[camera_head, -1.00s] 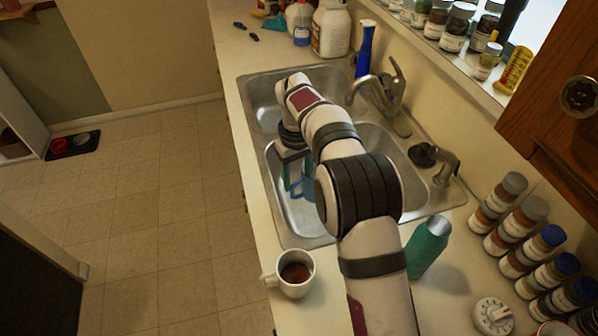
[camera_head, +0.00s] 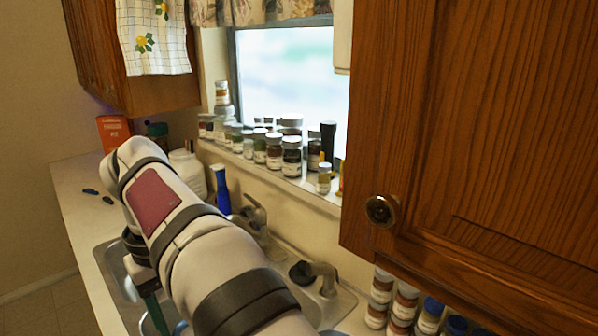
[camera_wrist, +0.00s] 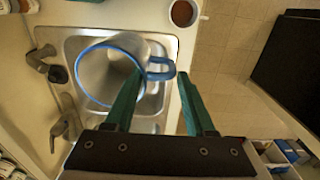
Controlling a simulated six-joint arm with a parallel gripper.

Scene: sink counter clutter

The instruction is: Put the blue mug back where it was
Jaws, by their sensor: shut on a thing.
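The blue mug (camera_wrist: 112,72), with a blue rim, blue handle and pale inside, is in my gripper (camera_wrist: 160,74) in the wrist view. The green fingertips are at either side of its handle, and the mug's mouth faces the camera. Behind it is the steel sink (camera_wrist: 152,100). In the head view, a green finger of my gripper (camera_head: 156,314) and a small blue part of the mug (camera_head: 181,328) show at the bottom edge, over the sink; my arm hides the rest. The gap between mug and basin floor cannot be told.
Beyond the sink, a blue bottle (camera_head: 221,190) and a white jug (camera_head: 188,172) stand near the wall. The faucet (camera_head: 256,217) is on the sink's right. The left counter (camera_head: 75,190) is mostly clear. A cup of brown drink (camera_wrist: 184,13) stands beside the sink.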

